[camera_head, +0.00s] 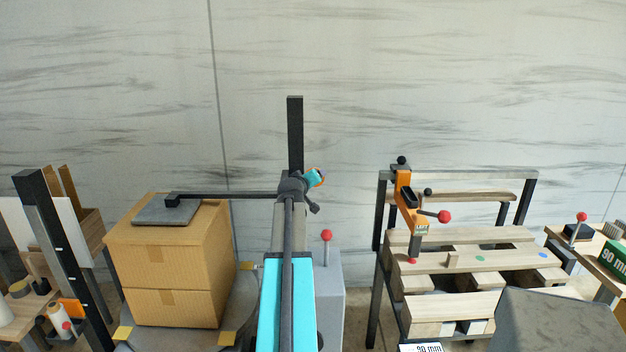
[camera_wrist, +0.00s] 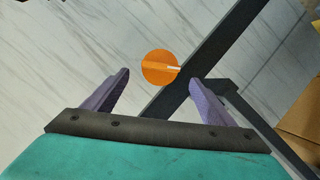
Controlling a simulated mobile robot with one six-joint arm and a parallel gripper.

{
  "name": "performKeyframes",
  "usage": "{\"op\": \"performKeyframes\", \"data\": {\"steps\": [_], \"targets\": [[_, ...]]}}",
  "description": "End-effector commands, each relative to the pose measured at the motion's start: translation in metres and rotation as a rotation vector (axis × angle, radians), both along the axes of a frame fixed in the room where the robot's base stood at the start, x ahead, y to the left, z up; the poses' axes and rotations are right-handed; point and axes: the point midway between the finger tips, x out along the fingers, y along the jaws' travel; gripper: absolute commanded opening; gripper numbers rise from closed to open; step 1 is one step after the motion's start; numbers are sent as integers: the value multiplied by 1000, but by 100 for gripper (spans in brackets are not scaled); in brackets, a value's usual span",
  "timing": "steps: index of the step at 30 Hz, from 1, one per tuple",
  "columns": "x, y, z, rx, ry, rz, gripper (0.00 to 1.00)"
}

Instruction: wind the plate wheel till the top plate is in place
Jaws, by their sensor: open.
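The orange plate wheel (camera_wrist: 158,67), a round disc with a white mark, is on a dark post in the wrist view. My gripper (camera_wrist: 160,77) is open, with its two purple fingers pointing towards the wheel, one to each side in the picture. I see no finger touching it. In the head view my arm's teal end is in front of the dark column (camera_head: 295,130) and largely hides the wheel. The grey top plate (camera_head: 160,214) hangs from a dark bar at the top of two stacked cartons (camera_head: 165,255). I cannot tell whether it touches them.
The cartons stand on a round grey turntable (camera_head: 240,305) with yellow pads. A grey box with a red-knobbed lever (camera_head: 327,237) is right of my arm. A wooden bench (camera_head: 460,255) with an orange clamp (camera_head: 405,195) stands further right. A pale wall is behind.

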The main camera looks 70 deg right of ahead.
Motion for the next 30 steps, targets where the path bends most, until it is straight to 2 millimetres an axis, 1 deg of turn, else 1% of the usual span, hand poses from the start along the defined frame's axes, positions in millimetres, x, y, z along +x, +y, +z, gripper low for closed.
{"op": "performKeyframes", "data": {"steps": [1,18,24,30], "targets": [[1,-7,-1,1,0,-1,78],[10,-59,-19,0,0,1,78],[12,-72,-24,1,0,1,78],[13,-78,-27,0,-1,2,78]]}}
